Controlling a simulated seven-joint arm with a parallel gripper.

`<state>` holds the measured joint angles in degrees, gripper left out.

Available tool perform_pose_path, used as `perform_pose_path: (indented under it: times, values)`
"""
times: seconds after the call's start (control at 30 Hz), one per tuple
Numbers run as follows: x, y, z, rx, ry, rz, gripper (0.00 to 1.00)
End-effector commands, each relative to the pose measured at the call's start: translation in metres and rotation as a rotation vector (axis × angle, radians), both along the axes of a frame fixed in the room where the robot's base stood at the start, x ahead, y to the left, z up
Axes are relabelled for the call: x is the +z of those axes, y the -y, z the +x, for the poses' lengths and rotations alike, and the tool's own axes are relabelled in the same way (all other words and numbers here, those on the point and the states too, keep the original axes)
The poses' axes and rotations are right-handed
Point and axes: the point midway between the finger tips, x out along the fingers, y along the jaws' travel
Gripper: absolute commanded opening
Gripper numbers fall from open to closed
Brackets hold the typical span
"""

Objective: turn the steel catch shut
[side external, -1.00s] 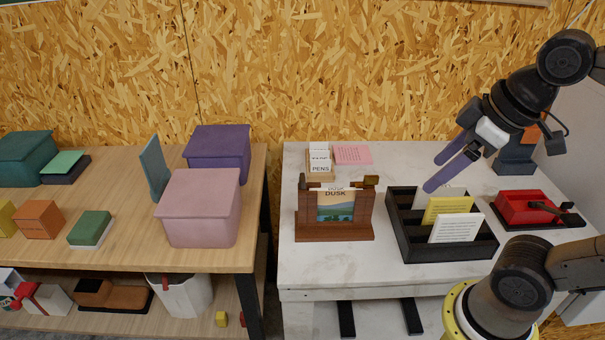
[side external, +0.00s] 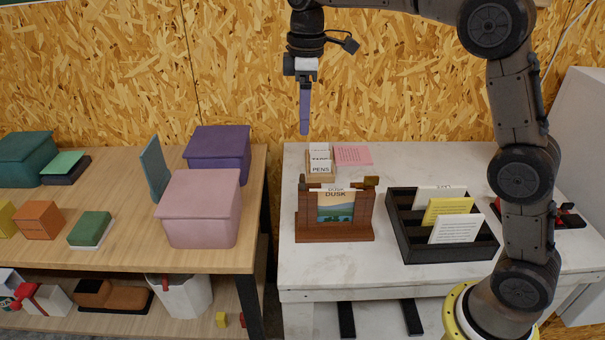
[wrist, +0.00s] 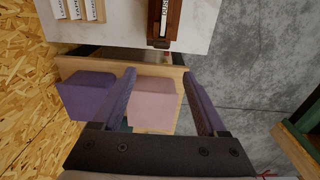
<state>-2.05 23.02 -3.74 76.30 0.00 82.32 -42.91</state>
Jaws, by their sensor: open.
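A wooden frame (side external: 334,232) holding cards marked DUSK stands upright on the white table. Small catch-like pieces sit at its top corners, one at the left (side external: 302,182) and a darker block at the right (side external: 371,181). I cannot tell which is the steel catch or how it is turned. In the wrist view, part of the frame (wrist: 172,15) shows at the top edge, with a small dark piece (wrist: 160,44) at its near end. My gripper (side external: 304,130) is open and empty, fingers down, above and behind the frame. Its fingers (wrist: 159,73) also show in the wrist view.
A PENS card box (side external: 320,168) and a pink note (side external: 352,155) lie behind the frame. A black card tray (side external: 425,252) stands to its right; a red object (side external: 568,217) is partly behind my arm. Lidded boxes (side external: 200,210) stand on the left wooden bench.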

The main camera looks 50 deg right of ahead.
Motion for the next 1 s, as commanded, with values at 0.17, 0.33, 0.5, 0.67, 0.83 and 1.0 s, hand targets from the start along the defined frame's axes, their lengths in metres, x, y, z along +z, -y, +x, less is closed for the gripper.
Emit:
perform_pose_path:
  times: [0.17,0.33,0.5,0.67,0.83,1.0]
  values:
    - [-0.021,-0.001,0.004,0.002,-0.04,-0.001,0.75]
    - [-0.041,-0.001,0.003,0.001,-0.041,-0.001,0.75]
    - [-0.074,-0.001,0.002,0.001,-0.044,-0.001,0.75]
    - [-0.106,-0.001,0.002,0.001,-0.042,-0.001,0.75]
    - [-0.134,-0.001,0.002,0.001,-0.041,-0.001,0.75]
    - [-0.15,-0.001,0.003,0.001,-0.037,-0.001,0.75]
